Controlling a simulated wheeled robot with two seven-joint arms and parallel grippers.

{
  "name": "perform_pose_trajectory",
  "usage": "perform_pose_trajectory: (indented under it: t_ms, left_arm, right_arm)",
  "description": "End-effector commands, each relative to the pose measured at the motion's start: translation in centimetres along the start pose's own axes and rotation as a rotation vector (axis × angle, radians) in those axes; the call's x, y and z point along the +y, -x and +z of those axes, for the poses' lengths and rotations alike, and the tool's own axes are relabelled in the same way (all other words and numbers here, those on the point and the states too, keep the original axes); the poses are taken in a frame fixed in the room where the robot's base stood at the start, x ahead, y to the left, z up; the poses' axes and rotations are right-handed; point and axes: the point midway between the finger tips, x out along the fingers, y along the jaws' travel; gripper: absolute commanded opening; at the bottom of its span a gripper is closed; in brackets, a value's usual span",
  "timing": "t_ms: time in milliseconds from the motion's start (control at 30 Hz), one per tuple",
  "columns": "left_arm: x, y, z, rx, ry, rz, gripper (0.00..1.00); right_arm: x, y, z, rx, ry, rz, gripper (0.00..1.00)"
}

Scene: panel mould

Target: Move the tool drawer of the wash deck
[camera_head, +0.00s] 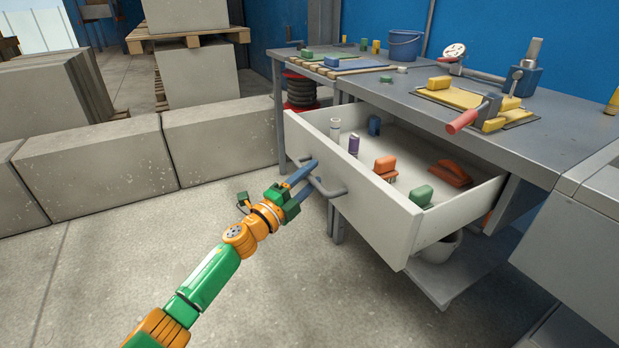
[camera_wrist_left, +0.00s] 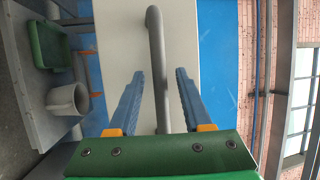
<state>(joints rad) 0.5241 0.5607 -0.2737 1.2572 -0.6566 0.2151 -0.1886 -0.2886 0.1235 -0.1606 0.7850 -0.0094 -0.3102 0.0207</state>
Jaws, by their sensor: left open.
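The tool drawer (camera_head: 378,215) of the wash deck (camera_head: 440,108) stands pulled out. Inside it lie an orange brush (camera_head: 385,168), an orange-red tool (camera_head: 451,173), a green block (camera_head: 421,196) and several small bottles. A grey bar handle (camera_head: 328,188) is on its front; it also shows in the left wrist view (camera_wrist_left: 157,60). My left gripper (camera_head: 312,167) is at the handle, its blue fingers apart on either side of the bar. In the left wrist view the fingers show open, with gaps beside the bar. My right gripper is not in view.
Concrete blocks (camera_head: 100,165) line the left. The floor before the drawer is clear.

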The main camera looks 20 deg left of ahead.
Motion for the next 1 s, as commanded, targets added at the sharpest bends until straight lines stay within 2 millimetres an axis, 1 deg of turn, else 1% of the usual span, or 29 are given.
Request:
perform_pose_trajectory:
  t_ms: [67,167,400,500,633,1000]
  left_arm:
    - [0.0,0.2,0.0,0.000,0.000,0.001,0.50]
    - [0.0,1.4,0.0,0.000,0.001,0.002,0.50]
    - [0.1,5.5,0.0,0.000,0.001,0.003,0.50]
    - [0.1,6.6,0.0,0.000,0.000,0.002,0.50]
    - [0.0,7.1,0.0,0.000,-0.001,0.000,0.50]
    - [0.0,7.1,0.0,0.000,0.000,0.000,0.50]
  right_arm:
    - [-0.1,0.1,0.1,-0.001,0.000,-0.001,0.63]
    - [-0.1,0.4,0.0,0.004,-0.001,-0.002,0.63]
    - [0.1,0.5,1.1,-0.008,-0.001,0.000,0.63]
    - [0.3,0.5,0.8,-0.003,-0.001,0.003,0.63]
    - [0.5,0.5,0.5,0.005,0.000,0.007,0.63]
    - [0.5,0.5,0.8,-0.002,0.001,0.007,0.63]
